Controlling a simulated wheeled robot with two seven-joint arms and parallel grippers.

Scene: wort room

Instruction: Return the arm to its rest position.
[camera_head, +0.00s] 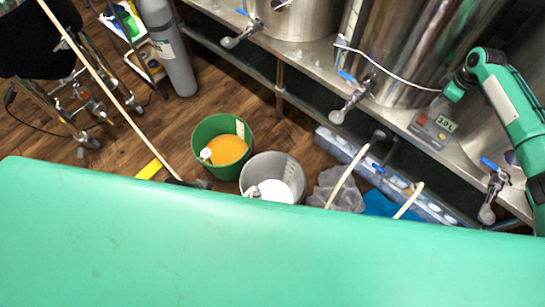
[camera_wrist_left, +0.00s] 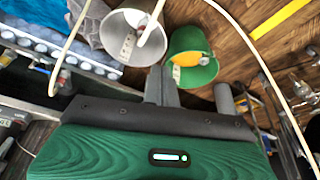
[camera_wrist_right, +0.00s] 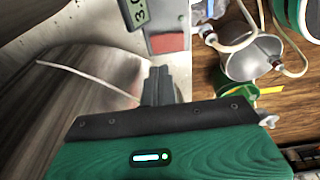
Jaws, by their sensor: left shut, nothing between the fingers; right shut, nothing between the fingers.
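My right arm (camera_head: 515,110) is green and comes in from the right edge of the head view. It is raised and bent over the steel bench, beside a grey box with a red part and a digital display (camera_head: 434,127). In the right wrist view my right gripper (camera_wrist_right: 158,85) is shut and empty, its fingers just below that box in the picture. In the left wrist view my left gripper (camera_wrist_left: 162,85) is shut and empty, with the grey bucket (camera_wrist_left: 122,50) and green bucket (camera_wrist_left: 205,70) beyond it. I cannot make out the left arm in the head view.
Steel vessels (camera_head: 410,45) with blue-handled taps stand on the bench (camera_head: 315,50). The green bucket (camera_head: 200,165) holds orange liquid; the grey bucket (camera_head: 295,172) is beside it. A blue crate (camera_head: 340,147), a grey cylinder (camera_head: 172,60) and a long pole (camera_head: 100,80) are nearby. Wooden floor shows at left.

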